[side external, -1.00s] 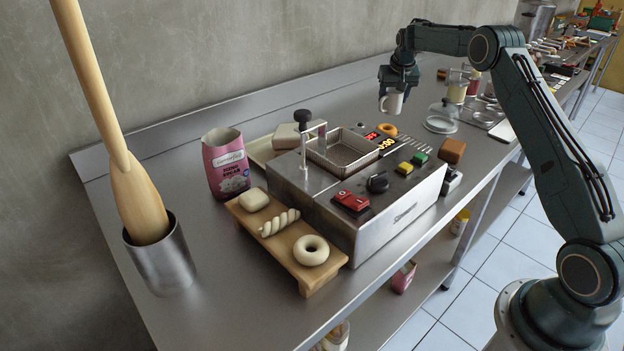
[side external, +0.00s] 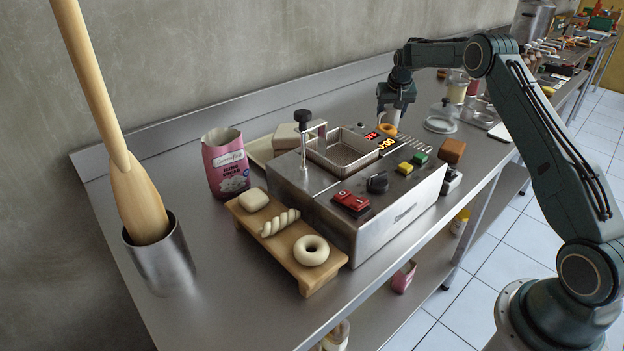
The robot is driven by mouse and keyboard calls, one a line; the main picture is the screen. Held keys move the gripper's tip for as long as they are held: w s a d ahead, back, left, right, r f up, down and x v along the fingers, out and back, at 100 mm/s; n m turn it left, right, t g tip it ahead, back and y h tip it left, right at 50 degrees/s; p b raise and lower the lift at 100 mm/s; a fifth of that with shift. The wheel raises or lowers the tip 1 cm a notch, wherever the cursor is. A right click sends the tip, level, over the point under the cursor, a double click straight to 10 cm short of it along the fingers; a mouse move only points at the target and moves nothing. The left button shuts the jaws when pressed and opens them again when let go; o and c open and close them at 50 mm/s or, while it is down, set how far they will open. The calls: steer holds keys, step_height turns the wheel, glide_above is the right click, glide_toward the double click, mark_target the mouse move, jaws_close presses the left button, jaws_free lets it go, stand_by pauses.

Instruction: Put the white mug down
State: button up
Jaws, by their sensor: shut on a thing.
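My gripper (side external: 394,104) points down behind the fryer and is shut on the white mug (side external: 392,117). Only a little of the mug shows, low between the fingers, just behind an orange-brown ring doughnut (side external: 387,130). The mug looks upright and close to the steel worktop (side external: 340,101). I cannot tell whether its base touches the worktop, as its lower part is hidden.
The steel fryer (side external: 395,215) with its basket stands in front of the mug. A glass dome (side external: 440,122) and jars (side external: 457,86) stand to its right. The worktop to its left, towards the wall, is clear. A dough board (side external: 285,250) lies at the front left.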

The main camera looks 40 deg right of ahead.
steer(key=shift+f, duration=0.1)
steer(key=o, duration=1.1)
steer(key=shift+f, duration=0.1)
steer(key=shift+c, duration=0.2)
steer(key=v, duration=1.2)
steer(key=shift+r, duration=0.2)
